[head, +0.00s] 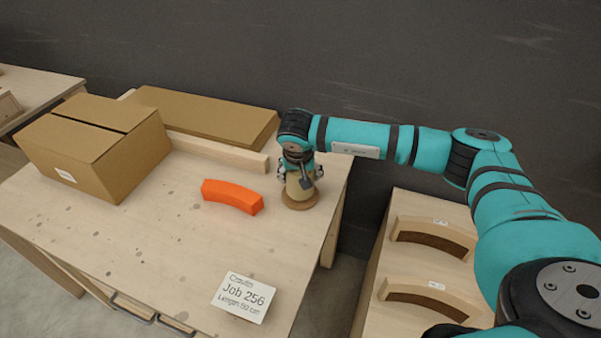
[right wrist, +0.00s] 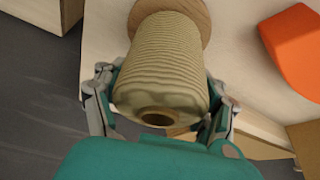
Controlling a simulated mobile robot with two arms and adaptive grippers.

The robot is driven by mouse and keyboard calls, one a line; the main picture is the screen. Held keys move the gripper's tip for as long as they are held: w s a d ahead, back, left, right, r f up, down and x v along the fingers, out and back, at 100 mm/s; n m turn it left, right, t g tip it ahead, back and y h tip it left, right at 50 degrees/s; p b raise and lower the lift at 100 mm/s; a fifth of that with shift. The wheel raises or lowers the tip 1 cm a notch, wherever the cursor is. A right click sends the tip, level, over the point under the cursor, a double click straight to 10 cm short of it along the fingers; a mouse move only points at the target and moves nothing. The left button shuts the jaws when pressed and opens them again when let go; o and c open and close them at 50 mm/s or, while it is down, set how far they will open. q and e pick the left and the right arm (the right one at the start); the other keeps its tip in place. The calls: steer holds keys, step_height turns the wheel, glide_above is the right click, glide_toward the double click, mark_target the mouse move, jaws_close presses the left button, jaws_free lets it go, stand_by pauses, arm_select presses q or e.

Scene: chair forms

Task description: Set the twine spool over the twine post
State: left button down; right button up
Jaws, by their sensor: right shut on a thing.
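The twine spool (head: 299,187) is a beige cone of wound twine, held by my right gripper (head: 301,172) near the table's right edge. In the right wrist view, the fingers of my right gripper (right wrist: 160,98) close on both sides of the spool (right wrist: 165,60); a dark hole shows in its near end. A round wooden disc (head: 312,203) lies at the spool's lower end and also shows in the right wrist view (right wrist: 200,14). I cannot tell whether it is the spool's flange or the post's base. No separate twine post is visible. My left gripper is out of view.
An orange curved block (head: 232,196) lies left of the spool on the wooden table (head: 150,235). A cardboard box (head: 95,150), a flat brown panel (head: 205,115) and a job card (head: 244,297) are also there. Curved wooden pieces (head: 433,233) lie on the right-hand surface.

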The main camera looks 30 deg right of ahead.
steer(key=shift+f, duration=0.15)
steer(key=o, duration=1.4)
steer(key=v, duration=1.2)
steer(key=shift+d, duration=0.1)
